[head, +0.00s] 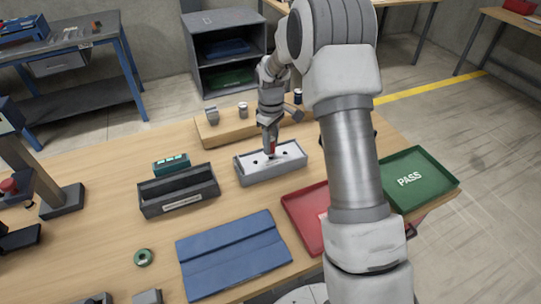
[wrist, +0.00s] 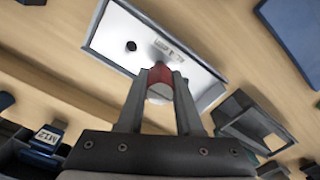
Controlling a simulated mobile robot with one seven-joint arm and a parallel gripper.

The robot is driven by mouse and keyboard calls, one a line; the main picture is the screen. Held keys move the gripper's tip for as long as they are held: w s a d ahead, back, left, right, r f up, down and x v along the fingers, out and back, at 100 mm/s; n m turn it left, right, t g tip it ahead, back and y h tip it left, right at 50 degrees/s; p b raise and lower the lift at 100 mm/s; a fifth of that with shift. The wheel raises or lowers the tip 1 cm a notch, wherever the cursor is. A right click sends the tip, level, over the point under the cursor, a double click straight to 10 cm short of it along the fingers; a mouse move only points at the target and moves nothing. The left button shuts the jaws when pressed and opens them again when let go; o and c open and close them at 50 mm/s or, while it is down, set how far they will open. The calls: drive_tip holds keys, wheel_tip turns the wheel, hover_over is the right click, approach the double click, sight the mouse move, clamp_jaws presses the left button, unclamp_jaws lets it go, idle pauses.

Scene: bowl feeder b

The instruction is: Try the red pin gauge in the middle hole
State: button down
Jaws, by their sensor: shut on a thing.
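The red pin gauge (wrist: 160,76) is between the two fingers of my gripper (wrist: 161,84) in the wrist view. My gripper (head: 270,143) is shut on it, and a bit of red shows at the fingertips in the head view. The grey gauge block (head: 262,178) with a pale top lies directly below; it also shows in the wrist view (wrist: 106,30). The pin covers the middle of the block. Its lower end is hidden, so I cannot tell whether it is in the middle hole or above it.
A wooden riser (head: 228,130) with small parts stands behind the block. A dark bin (head: 180,200) is to the left, and a blue mat (head: 232,258) is in front. A red tray (head: 303,215) and a green PASS tray (head: 438,169) are to the right, partly behind my arm.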

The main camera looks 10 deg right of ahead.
drive_tip(key=shift+r+p, duration=1.15)
drive_tip(key=shift+r, duration=1)
